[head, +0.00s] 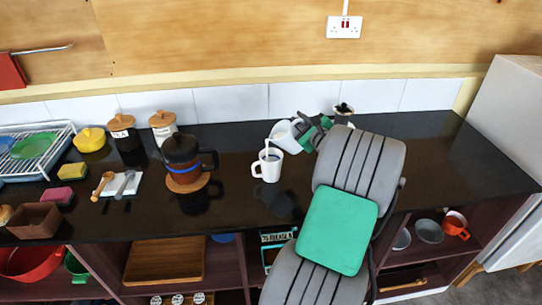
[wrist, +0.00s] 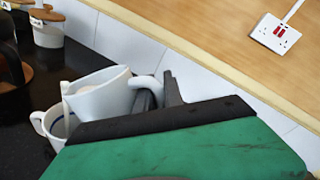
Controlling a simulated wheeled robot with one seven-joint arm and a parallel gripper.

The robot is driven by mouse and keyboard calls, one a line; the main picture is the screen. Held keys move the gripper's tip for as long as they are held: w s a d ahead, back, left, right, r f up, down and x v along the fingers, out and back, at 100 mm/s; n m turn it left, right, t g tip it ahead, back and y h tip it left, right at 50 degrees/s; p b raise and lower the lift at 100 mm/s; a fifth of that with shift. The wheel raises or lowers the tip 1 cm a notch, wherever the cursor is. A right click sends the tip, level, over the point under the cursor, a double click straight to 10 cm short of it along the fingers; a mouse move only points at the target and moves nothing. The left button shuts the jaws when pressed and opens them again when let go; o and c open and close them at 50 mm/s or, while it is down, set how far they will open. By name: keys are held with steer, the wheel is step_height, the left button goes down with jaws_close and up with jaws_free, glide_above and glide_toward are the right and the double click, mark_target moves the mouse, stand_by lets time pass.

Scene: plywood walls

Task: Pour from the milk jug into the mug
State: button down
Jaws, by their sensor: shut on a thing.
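The white milk jug (head: 285,136) is tilted to the left above the white mug (head: 267,166), which stands upright on the black counter. A thin white stream runs from the jug's lip down to the mug. My gripper (head: 311,131) is shut on the jug's handle, at the jug's right side. In the wrist view the tilted jug (wrist: 98,93) overlaps the mug (wrist: 50,124), and the stream shows at the jug's left edge. The gripper's dark fingers (wrist: 160,95) are at the handle. The milk level inside the mug is hidden.
A dark French press (head: 182,158) stands on a wooden coaster left of the mug. Two lidded canisters (head: 125,133) are behind it. A small dark-topped pot (head: 343,110) stands behind my gripper. The counter's right part (head: 430,150) is clear.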

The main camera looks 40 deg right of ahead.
steer(key=shift+w+a+r+n+b, duration=0.1)
steer(key=shift+w+a+n+b, duration=0.25)
steer(key=shift+n+b, duration=0.3)
stand_by(2.2)
